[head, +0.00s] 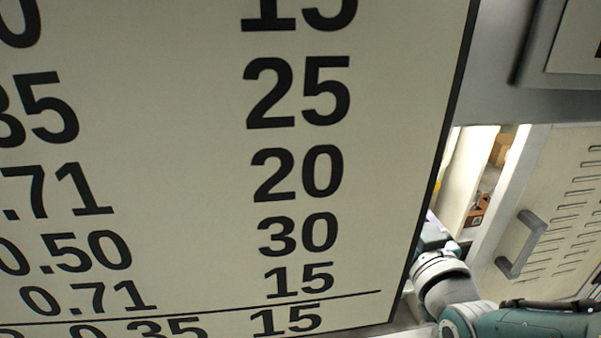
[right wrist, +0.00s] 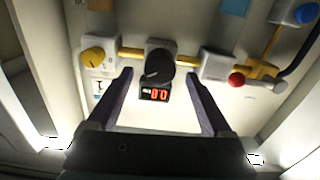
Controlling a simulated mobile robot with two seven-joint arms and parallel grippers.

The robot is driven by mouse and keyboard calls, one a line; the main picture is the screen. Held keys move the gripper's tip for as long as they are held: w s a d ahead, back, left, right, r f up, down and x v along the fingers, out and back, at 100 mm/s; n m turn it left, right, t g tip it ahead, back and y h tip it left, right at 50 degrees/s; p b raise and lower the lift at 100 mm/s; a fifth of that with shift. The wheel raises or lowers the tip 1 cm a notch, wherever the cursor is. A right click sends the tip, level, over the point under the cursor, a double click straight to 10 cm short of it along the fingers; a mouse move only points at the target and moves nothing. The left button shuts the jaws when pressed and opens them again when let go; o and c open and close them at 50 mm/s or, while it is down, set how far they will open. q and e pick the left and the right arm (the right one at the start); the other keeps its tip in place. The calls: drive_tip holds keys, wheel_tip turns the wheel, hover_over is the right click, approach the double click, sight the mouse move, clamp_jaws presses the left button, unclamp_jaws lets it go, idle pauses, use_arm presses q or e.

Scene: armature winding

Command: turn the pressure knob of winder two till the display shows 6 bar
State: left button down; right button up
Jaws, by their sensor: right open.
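In the right wrist view a round black knob (right wrist: 160,62) sits on a pale panel, with a small black display (right wrist: 155,94) just below it. Its red digits look like 0.0. My right gripper (right wrist: 157,76) is open and empty, its two dark fingers pointing at the panel, one on each side of the knob and display. I cannot tell how far the fingertips are from the knob. In the head view my right arm shows at the lower right, and the board hides its gripper. My left gripper is in neither view.
A large board (head: 200,170) with printed numbers fills most of the head view. A vented door with a grey handle (head: 522,244) is at the right. The right wrist view shows a yellow knob (right wrist: 93,57), a red knob (right wrist: 236,79), yellow pipes and a blue fitting (right wrist: 306,13).

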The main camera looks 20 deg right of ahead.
drive_tip(key=b+x, duration=0.1)
drive_tip(key=x, duration=0.2)
drive_tip(key=shift+w+d+b, duration=0.1)
drive_tip(key=shift+w+b, duration=0.25)
clamp_jaws()
idle(0.4)
